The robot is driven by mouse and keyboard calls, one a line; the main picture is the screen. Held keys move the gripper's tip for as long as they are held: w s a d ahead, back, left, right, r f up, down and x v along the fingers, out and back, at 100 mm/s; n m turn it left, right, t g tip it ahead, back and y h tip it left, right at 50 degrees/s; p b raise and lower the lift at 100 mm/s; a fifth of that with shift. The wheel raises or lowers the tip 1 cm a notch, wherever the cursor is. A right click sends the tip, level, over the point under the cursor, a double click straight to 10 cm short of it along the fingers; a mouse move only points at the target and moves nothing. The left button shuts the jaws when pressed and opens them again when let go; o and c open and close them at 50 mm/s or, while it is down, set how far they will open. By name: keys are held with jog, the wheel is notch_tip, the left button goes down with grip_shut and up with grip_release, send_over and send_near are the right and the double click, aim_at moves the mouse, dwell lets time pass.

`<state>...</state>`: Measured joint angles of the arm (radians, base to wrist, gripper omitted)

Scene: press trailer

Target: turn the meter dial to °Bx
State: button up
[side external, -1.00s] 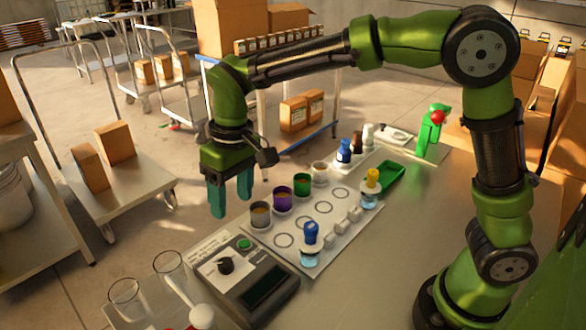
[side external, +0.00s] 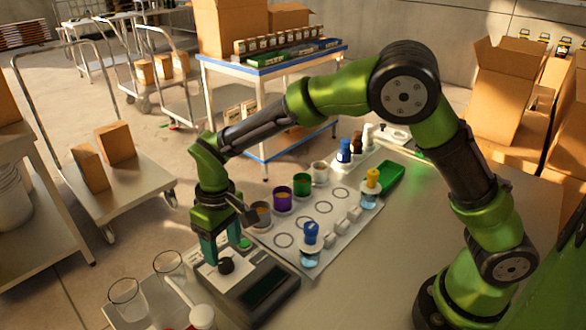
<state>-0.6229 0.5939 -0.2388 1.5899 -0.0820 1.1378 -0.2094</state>
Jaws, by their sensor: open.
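The meter (side external: 252,288) is a grey box with a light control panel and a dark display, at the front left of the work surface. Its black dial (side external: 226,265) stands on the panel; the marks around it are too small to read. A green button (side external: 245,243) sits behind the dial. My gripper (side external: 220,252) points down over the meter, its teal fingers apart and empty. The fingertips are close above and behind the dial; I cannot tell whether they touch it.
A white board (side external: 325,240) right of the meter carries several coloured cups and bottles. A blue-capped bottle (side external: 310,240) stands near the meter's right side. Empty glasses (side external: 127,297) stand at the left. A green tray (side external: 377,180) lies farther back.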

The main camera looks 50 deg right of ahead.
aim_at(225, 261)
jog(key=shift+a+f, duration=0.15)
jog(key=shift+f, duration=1.8)
jog(key=c, duration=1)
jog(key=shift+c, duration=0.2)
jog(key=shift+m, duration=0.3)
jog(key=m, duration=0.5)
jog(key=shift+s+r, duration=0.1)
jog(key=m, duration=0.6)
jog(key=shift+t, duration=0.3)
